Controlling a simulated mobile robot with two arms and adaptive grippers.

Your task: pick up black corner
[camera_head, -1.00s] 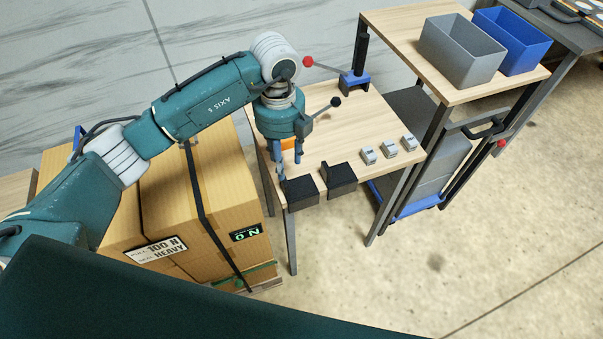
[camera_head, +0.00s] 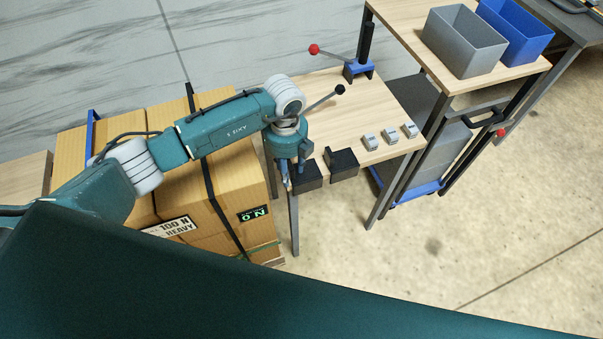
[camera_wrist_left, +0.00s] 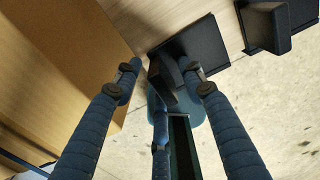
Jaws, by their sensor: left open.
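Two black corners sit at the front edge of the small wooden table. The nearer black corner (camera_head: 309,178) is right beside my left gripper (camera_head: 288,178), and the other black corner (camera_head: 342,165) is to its right. In the left wrist view, the nearer black corner (camera_wrist_left: 204,46) lies just beyond the spread fingers of my left gripper (camera_wrist_left: 163,75), partly hidden by a fingertip. The other black corner (camera_wrist_left: 270,27) is at the upper right. My left gripper is open and empty; contact with the corner cannot be told. My right gripper is not in view.
Several small grey blocks (camera_head: 390,136) lie on the table (camera_head: 325,95). A lever stand with a red knob (camera_head: 314,49) is at the back. Large cardboard boxes (camera_head: 235,190) stand left. Grey (camera_head: 462,45) and blue (camera_head: 518,35) bins are on the higher shelf.

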